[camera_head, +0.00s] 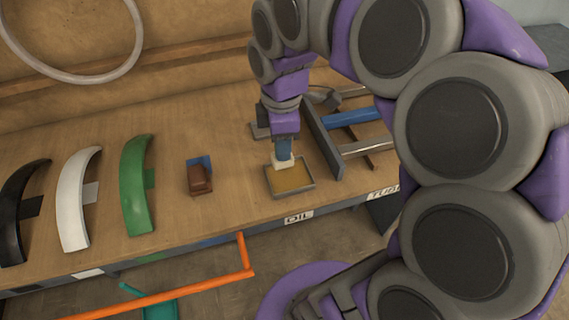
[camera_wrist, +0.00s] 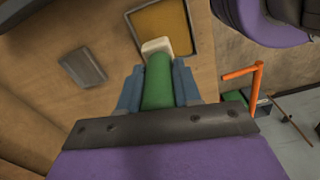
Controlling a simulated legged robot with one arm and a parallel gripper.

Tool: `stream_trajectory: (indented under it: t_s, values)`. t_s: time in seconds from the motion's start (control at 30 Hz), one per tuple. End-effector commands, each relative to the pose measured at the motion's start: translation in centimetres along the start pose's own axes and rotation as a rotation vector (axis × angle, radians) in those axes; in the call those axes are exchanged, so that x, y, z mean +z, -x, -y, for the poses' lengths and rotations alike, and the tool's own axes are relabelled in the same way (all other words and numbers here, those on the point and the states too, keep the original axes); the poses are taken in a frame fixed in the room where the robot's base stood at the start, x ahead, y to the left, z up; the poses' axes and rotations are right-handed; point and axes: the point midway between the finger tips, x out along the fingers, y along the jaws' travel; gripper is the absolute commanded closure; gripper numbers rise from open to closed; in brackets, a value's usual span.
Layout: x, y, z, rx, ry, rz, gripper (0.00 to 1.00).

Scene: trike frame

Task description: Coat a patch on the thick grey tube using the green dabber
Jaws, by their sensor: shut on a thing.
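My gripper (camera_head: 284,150) is shut on the green dabber (camera_wrist: 157,88), whose green handle shows between the two blue fingers in the wrist view. The dabber's pale pad (camera_wrist: 156,47) points out past the fingertips. In the head view the pad (camera_head: 282,163) is at the back part of a shallow tray (camera_head: 268,186) with a yellow-brown floor; I cannot tell if it touches. Grey tubes (camera_head: 366,147) and a blue one lie in a rack to the right, partly hidden by my arm. I cannot tell which grey tube is the thick one.
An "OIL" label (camera_head: 298,217) is on the bench edge before the tray. A brown block (camera_head: 199,180) with a blue part stands left of the tray. Green (camera_head: 136,190), white (camera_head: 72,205) and black (camera_head: 17,212) curved pieces lie further left. An orange tube frame (camera_head: 180,288) is in front.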

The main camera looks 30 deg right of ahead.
Motion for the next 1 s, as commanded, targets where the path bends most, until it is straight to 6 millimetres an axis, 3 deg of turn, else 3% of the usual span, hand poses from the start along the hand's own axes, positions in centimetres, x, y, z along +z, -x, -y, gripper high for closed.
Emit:
stream_trajectory:
  t_s: [0.27,0.7,1.0]
  values:
    - [0.2,-0.5,0.1,0.001,0.000,0.000,0.97]
    - [1.2,-3.2,0.8,0.004,0.000,-0.001,0.97]
    - [1.3,-3.2,0.8,0.004,0.000,-0.001,0.97]
